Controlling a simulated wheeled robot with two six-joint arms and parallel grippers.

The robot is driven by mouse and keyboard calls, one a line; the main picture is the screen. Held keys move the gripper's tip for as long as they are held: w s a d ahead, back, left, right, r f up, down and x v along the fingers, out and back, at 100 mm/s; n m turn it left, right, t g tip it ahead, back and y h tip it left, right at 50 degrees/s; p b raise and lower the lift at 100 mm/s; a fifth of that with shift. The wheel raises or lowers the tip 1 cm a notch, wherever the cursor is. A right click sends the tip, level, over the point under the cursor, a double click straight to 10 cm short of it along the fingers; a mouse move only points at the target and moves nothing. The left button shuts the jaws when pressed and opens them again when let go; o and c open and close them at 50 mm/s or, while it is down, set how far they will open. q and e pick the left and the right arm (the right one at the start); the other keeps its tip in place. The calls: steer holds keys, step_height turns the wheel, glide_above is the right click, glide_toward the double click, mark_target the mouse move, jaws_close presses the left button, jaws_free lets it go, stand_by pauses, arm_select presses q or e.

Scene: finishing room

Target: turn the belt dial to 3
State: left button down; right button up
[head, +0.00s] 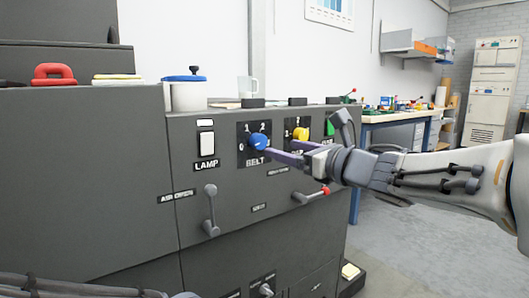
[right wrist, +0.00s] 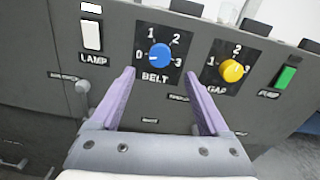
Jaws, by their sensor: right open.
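The belt dial is a blue round knob (head: 258,141) on a black plate marked 0, 1, 2 and 3, above the word BELT. In the right wrist view the blue knob (right wrist: 160,57) sits ahead of the fingers, with 0 at its left and 3 at its right. Its pointer mark is too small to read surely. My right gripper (head: 279,150) is open and close in front of the dial. In the right wrist view its purple fingertips (right wrist: 160,73) are spread to either side, just below the knob, with nothing between them. My left gripper is not visible.
The yellow GAP dial (right wrist: 233,71) and a green switch (right wrist: 285,78) are right of the belt dial. The white LAMP switch (head: 207,144) is left. A mug and lidded pot stand on top.

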mark_target(261, 142)
steer(key=x, duration=0.8)
steer(key=shift+w+a+b, duration=0.15)
steer(key=shift+b, duration=0.25)
jaws_close()
